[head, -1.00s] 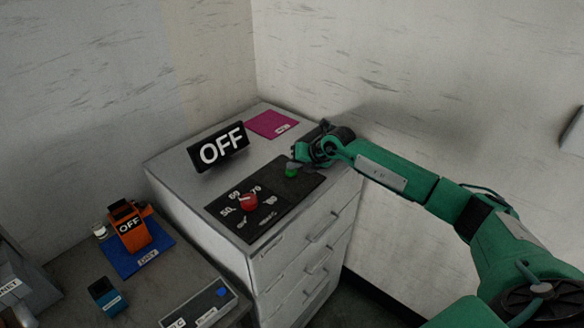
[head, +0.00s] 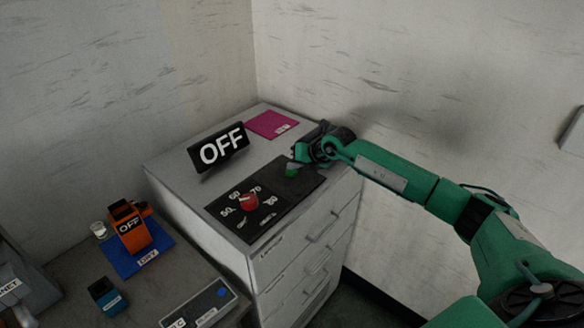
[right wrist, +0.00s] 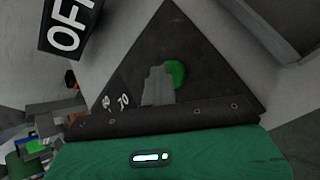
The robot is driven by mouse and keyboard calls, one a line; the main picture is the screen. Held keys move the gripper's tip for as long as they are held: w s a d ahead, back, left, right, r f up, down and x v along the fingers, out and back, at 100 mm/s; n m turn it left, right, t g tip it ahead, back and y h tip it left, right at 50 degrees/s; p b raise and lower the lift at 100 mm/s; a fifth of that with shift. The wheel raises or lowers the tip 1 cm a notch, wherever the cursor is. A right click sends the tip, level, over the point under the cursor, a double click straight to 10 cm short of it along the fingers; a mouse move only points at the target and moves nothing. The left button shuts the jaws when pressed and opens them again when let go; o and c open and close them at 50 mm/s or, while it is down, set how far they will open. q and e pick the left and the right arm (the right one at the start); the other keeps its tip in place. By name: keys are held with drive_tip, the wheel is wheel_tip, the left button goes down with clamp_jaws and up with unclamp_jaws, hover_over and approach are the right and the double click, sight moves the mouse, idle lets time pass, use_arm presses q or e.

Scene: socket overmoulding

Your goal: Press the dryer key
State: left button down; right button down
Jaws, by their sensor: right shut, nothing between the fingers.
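The dryer's dark control panel (head: 235,222) lies on top of the grey drawer cabinet, with a red dial (head: 249,202) and a green key (head: 291,171) at its far right end. A black display (head: 219,148) behind the panel reads OFF. My right gripper (head: 297,162) is shut and empty, its tips close over the green key. In the right wrist view the fingers (right wrist: 158,86) lie beside the green key (right wrist: 174,74), partly overlapping its left edge; I cannot tell if they touch. My left gripper is not in view.
A magenta mat (head: 272,124) lies at the back of the cabinet top. On the lower bench at left are an orange device (head: 132,232) reading OFF on a blue mat (head: 125,264), a blue box (head: 106,296) and a grey box with a blue button (head: 200,305).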

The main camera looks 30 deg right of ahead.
sight(294, 171)
drive_tip(key=shift+s+f, duration=0.1)
drive_tip(key=shift+f, duration=0.25)
drive_tip(key=shift+s+f+b, duration=0.15)
drive_tip(key=shift+f+b, duration=0.3)
idle(0.4)
drive_tip(key=shift+w+r+p, duration=0.2)
drive_tip(key=shift+r+p, duration=0.35)
drive_tip(key=shift+r, duration=0.35)
drive_tip(key=shift+w+r+p, duration=0.1)
drive_tip(key=shift+r+p, duration=0.9)
drive_tip(key=shift+r, duration=1.4)
